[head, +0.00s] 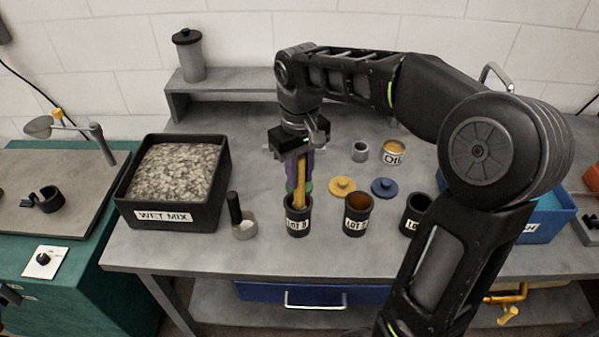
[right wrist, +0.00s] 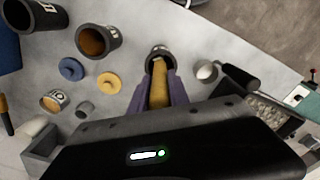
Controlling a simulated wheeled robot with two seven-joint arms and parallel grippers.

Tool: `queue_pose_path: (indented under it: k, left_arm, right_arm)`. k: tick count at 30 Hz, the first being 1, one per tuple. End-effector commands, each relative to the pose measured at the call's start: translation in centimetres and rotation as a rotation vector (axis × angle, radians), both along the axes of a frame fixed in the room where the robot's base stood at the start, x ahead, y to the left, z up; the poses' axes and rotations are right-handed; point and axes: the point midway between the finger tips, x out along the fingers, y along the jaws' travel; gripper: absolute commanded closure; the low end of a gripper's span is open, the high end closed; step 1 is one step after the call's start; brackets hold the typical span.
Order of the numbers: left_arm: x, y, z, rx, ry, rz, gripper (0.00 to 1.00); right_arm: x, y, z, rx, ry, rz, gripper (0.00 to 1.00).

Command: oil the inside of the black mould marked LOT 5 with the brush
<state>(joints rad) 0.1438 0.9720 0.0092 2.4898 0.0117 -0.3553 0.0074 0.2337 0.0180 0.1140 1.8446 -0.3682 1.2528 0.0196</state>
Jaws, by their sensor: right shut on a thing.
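My right gripper (head: 298,182) is shut on the brush (head: 301,170), a yellow handle between purple fingers. It points down, its lower end at the mouth of the left black mould (head: 297,228); the bristles are hidden. The right wrist view shows the brush (right wrist: 159,85) over that mould's opening (right wrist: 161,50). That mould's label starts with LOT; its digit looks like 8 or 5. The middle black mould (head: 346,230) is brown inside, its LOT digit unclear. The right black mould (head: 411,222) is partly covered by my arm. The oil tin (head: 391,158) stands behind. My left gripper is out of view.
A blue bin (head: 550,222) is at right.

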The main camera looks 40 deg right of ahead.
Motion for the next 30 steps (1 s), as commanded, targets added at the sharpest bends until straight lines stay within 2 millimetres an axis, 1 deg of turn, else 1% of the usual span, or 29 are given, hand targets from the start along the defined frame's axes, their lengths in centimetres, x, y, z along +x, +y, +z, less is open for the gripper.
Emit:
queue_pose_path:
  k: [9, 13, 25, 30]
  left_arm:
    - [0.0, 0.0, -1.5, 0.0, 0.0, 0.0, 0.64]
    - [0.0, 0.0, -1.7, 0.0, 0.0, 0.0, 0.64]
    - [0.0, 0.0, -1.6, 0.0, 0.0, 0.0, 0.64]
    - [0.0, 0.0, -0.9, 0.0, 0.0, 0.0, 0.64]
  right_arm:
    - [0.5, -0.1, -2.3, 0.0, 0.001, 0.0, 1.0]
    - [0.7, -0.1, -2.8, -0.001, 0.0, 0.0, 1.0]
    - [0.7, -0.1, -2.7, 0.0, 0.0, 0.0, 1.0]
    - [0.6, 0.0, -1.8, 0.0, -0.001, 0.0, 1.0]
